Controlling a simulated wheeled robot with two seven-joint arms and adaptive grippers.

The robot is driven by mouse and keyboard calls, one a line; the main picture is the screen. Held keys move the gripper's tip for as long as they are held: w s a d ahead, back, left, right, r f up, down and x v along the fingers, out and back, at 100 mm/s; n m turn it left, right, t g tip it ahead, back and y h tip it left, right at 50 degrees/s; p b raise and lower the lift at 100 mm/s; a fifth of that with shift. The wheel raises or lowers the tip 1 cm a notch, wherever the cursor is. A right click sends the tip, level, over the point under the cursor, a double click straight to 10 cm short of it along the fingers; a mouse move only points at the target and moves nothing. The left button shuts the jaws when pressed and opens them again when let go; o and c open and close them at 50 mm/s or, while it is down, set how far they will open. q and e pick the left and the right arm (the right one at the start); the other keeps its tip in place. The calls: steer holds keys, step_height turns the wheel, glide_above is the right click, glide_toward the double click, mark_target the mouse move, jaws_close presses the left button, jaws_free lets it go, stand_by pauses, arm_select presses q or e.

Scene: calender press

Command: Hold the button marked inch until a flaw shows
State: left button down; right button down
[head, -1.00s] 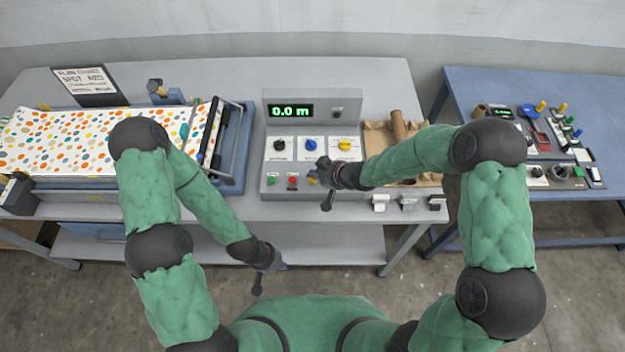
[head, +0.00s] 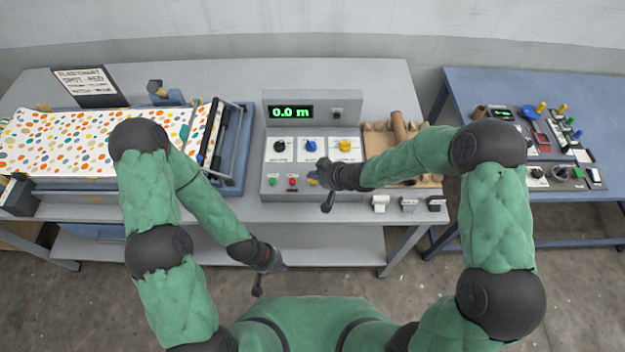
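The grey control panel (head: 274,155) stands on the table with a green display (head: 291,112) reading 0.0 m. Its lower row has a green button (head: 272,182), a red button (head: 292,182) and a yellow button (head: 312,181). Their labels are too small to read, so I cannot tell which is marked inch. My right gripper (head: 322,185) is at the yellow button and partly covers it; contact is not clear. The spotted web (head: 80,140) lies across the press at left, with no clear flaw visible. My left gripper (head: 262,278) hangs low in front of the table, away from the panel.
Black, blue and yellow knobs (head: 311,146) sit above the buttons. A brown tray (head: 376,142) with a roll is right of the panel. A sign (head: 86,86) stands behind the web. A blue table (head: 460,90) with small tools is at far right.

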mark_target(314, 182)
steer(key=shift+f, duration=0.45)
steer(key=shift+f+b, duration=0.35)
steer(key=shift+b, duration=0.05)
stand_by(2.5)
steer(key=shift+r, duration=0.1)
steer(key=shift+r+p, duration=0.7)
steer(key=shift+p, duration=0.15)
step_height(314, 182, up, 5)
steer(key=p, duration=0.5)
steer(key=shift+r, duration=0.1)
